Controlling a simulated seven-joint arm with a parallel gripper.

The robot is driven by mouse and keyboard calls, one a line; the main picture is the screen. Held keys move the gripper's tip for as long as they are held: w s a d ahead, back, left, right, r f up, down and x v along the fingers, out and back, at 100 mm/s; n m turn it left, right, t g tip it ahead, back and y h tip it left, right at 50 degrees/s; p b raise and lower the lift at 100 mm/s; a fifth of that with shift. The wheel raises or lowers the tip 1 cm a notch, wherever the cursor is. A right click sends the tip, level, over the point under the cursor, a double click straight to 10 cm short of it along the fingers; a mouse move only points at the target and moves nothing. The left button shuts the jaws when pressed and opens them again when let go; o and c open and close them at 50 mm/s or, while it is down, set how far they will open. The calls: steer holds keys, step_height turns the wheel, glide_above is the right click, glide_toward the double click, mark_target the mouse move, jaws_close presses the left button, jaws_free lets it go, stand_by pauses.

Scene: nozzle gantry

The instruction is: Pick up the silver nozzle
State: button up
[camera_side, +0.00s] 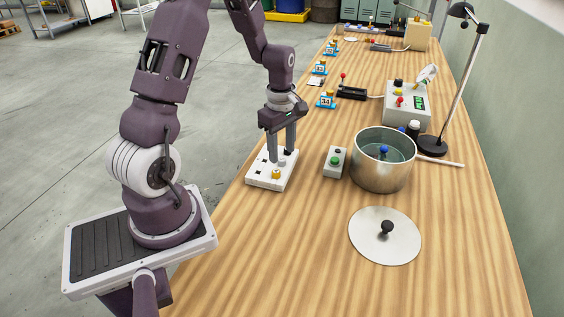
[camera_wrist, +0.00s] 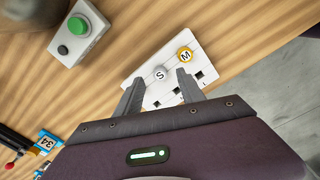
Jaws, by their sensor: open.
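The silver nozzle (camera_wrist: 160,74), marked S, stands in a white block (camera_wrist: 207,91) with dark square holes. It also shows in the side view (camera_side: 282,161), partly hidden by a finger. My gripper (camera_wrist: 159,76) is open. Its two fingers point down over the block, one on each side of the silver nozzle in the wrist view. In the side view my gripper (camera_side: 282,155) is low at the block. I cannot tell how far down the fingertips reach beside the nozzle. A gold nozzle (camera_wrist: 185,55), marked M, stands next to the silver one.
A grey box with a green button (camera_side: 335,160) is right of the block. Beyond it is a steel pot (camera_side: 377,176) with a blue knob inside. A round lid (camera_side: 372,248) lies in front. The block is near the table's left edge.

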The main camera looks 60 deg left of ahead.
mark_target(282, 159)
step_height(282, 159, down, 2)
steer(key=shift+f, duration=0.25)
jaws_close()
steer(key=shift+r, duration=0.1)
step_height(282, 159, up, 9)
steer(key=shift+a+f, duration=1.55)
steer(key=shift+a, duration=0.2)
steer(key=shift+a+f, duration=1.55)
steer(key=shift+a, duration=0.2)
